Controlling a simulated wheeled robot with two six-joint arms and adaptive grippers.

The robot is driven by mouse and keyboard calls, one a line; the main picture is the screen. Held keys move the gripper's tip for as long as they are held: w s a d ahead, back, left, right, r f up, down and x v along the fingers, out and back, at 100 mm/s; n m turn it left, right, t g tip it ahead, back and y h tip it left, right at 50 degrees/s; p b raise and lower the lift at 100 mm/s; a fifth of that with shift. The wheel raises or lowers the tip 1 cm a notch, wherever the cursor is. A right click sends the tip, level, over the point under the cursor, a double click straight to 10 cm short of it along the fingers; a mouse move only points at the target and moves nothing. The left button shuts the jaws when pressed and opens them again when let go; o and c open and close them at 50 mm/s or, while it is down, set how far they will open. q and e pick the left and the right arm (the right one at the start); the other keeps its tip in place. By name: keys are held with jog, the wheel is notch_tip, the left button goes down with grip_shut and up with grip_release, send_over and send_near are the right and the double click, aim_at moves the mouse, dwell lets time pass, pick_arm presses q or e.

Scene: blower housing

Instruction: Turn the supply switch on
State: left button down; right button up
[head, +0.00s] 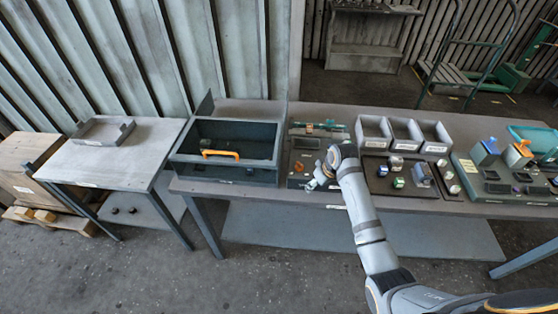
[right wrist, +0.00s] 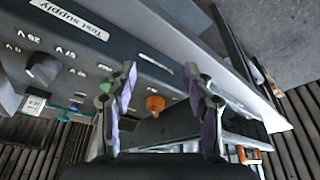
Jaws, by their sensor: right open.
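The test supply is a grey panel (right wrist: 120,50) with a "Test supply" label, seen close up in the right wrist view. It carries a black round knob (right wrist: 42,68) with voltage marks around it and an orange switch knob (right wrist: 155,103). My right gripper (right wrist: 161,76) is open and empty, its fingers apart on either side of the orange knob in the picture. I see no contact, and the depth gap is hard to judge. In the head view my right gripper (head: 320,178) is over the dark board at the bench middle and partly hides it. My left gripper is not in view.
The long bench holds a dark open box with an orange handle (head: 221,154) left of my right arm. Right of it are grey bins (head: 405,135), a board of small parts (head: 395,180) and a green tray with orange and blue parts (head: 515,155). A side table (head: 115,165) stands left.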

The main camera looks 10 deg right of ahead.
jog(key=n+y, duration=0.1)
jog(key=n, duration=0.1)
send_near(301, 164)
jog(key=r, duration=0.1)
jog(key=p+x, duration=0.2)
jog(key=x, duration=0.8)
grip_shut()
jog(key=shift+m, duration=0.3)
